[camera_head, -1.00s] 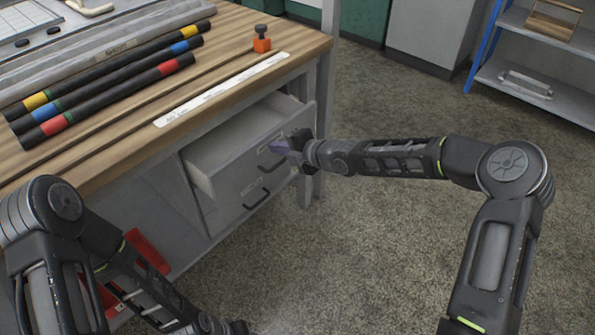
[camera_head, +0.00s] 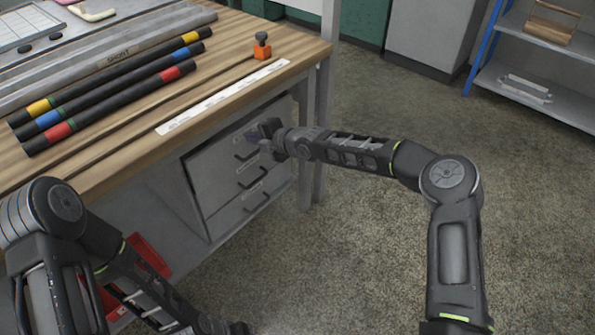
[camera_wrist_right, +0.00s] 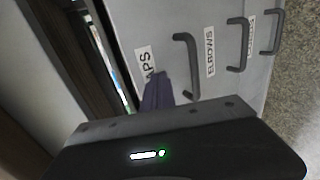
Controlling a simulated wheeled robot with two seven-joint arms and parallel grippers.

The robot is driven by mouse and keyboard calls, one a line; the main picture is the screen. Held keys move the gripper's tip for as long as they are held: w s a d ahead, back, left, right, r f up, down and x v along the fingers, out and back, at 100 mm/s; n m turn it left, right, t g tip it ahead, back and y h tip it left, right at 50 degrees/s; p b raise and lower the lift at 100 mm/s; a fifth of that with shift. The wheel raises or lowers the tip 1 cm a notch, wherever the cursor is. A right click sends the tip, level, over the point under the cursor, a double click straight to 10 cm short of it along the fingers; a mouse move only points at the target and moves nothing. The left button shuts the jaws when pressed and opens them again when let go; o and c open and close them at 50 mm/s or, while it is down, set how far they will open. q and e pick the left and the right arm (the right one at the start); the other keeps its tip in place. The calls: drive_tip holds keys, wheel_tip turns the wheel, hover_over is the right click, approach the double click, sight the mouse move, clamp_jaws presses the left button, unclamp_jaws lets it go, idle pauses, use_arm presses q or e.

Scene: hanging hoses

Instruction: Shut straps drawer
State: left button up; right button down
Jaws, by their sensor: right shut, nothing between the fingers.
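The straps drawer (camera_wrist_right: 130,30) is the top one in a grey cabinet under the workbench. Its label is partly hidden in the right wrist view, ending in "APS", beside a dark handle (camera_wrist_right: 188,65). Its front looks flush, or nearly so, with the drawers below; a small gap cannot be ruled out. My right gripper (camera_head: 257,138) is shut and empty, its purple fingertips (camera_wrist_right: 157,92) at the drawer front beside the handle. I cannot tell whether they touch. My left gripper (camera_head: 237,328) is at the bottom edge, mostly cut off, away from the drawers.
Below are an elbows drawer (camera_wrist_right: 215,25) and another drawer with handles. The wooden bench top (camera_head: 230,60) overhangs the cabinet and carries striped hoses (camera_head: 110,95) and an orange-and-black item (camera_head: 262,46). A red object (camera_head: 150,255) is under the bench. The floor to the right is clear.

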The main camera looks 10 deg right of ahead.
drive_tip(key=shift+r, duration=0.1)
drive_tip(key=s+d+b, duration=0.1)
drive_tip(key=s+d, duration=0.4)
drive_tip(key=s, duration=0.2)
drive_tip(key=shift+d+b, duration=0.35)
idle(0.5)
